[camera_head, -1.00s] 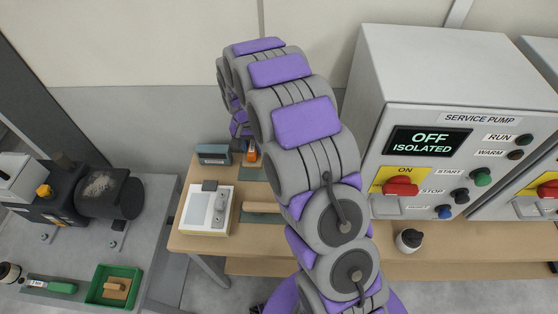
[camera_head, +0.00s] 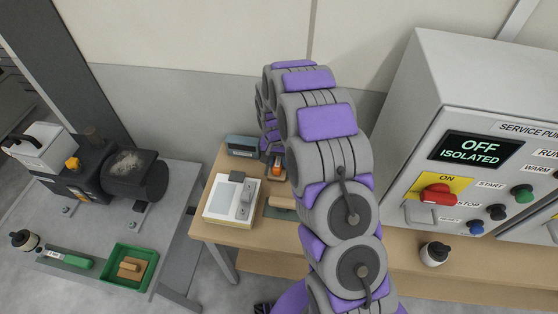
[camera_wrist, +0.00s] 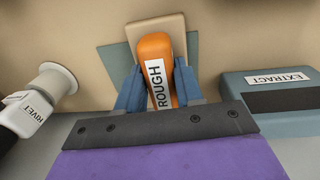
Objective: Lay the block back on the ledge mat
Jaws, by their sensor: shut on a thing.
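The block, with an orange grip marked ROUGH (camera_wrist: 158,75) and what looks like a tan base (camera_wrist: 150,28), is between the two blue fingers of my gripper (camera_wrist: 159,90) in the wrist view. My gripper is shut on the orange grip. A grey-teal mat (camera_wrist: 118,62) shows behind the base on both sides; I cannot tell whether the base touches it. In the head view the orange grip (camera_head: 277,165) is small beside my arm, over the back of the wooden ledge (camera_head: 213,222). My arm hides much of the mat there.
A blue-grey box marked EXTRACT (camera_wrist: 280,92) stands right of the block in the wrist view, and a RIVET-tagged item (camera_wrist: 50,88) stands left. In the head view, a white-topped box (camera_head: 222,206) and a tan piece (camera_head: 282,202) are near. The pump cabinet (camera_head: 420,110) is right.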

